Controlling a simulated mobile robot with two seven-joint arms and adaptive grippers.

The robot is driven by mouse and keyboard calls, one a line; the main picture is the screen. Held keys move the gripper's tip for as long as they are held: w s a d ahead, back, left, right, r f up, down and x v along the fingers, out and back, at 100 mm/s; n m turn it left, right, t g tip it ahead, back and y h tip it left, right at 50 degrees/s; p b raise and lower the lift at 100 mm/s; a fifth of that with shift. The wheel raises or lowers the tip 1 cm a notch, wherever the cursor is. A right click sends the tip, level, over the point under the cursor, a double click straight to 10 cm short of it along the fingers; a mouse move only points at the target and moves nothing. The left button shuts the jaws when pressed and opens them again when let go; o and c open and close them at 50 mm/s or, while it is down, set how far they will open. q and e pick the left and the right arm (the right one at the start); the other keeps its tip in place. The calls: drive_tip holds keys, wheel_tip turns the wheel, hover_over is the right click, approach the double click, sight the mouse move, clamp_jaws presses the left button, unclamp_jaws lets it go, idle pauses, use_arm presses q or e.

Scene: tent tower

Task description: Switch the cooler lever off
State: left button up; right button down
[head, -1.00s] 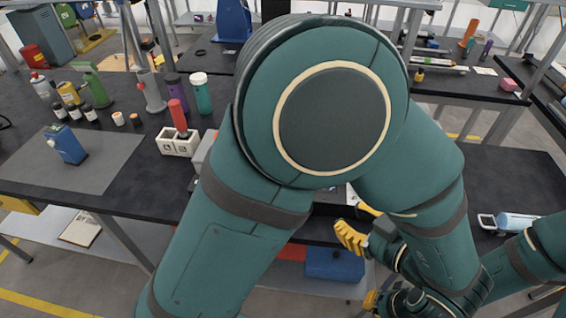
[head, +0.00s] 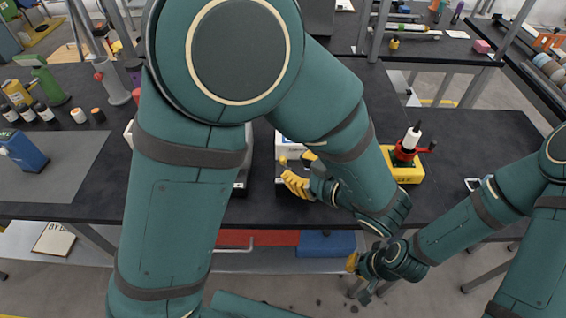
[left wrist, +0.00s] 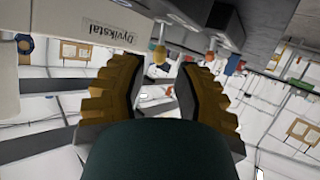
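A white box (head: 290,148), which seems to be the cooler, stands on the dark bench, partly hidden by my left arm. A small yellow knob (head: 283,160), likely the lever's end, shows at its front. In the left wrist view the box (left wrist: 108,30) carries printed lettering, and a yellow knob on a stem (left wrist: 159,52) hangs beyond the fingertips; a second knob (left wrist: 210,54) is to its right. My left gripper (head: 297,183) is just in front of the box. Its yellow fingers (left wrist: 158,88) are apart with nothing between them. My right gripper (head: 354,264) is low, by the bench's front; its opening is unclear.
A yellow-based device with a red handle (head: 405,165) stands right of my left forearm. A blue bin (head: 327,243) is under the bench.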

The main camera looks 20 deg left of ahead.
sight(285, 163)
use_arm(q)
drive_tip(key=b+x, duration=0.1)
drive_tip(key=x, duration=0.4)
drive_tip(key=shift+w+a+f, duration=0.1)
drive_tip(key=shift+w+a, duration=0.1)
drive_tip(key=shift+a, duration=0.1)
drive_tip(key=shift+o, duration=0.3)
clamp_jaws()
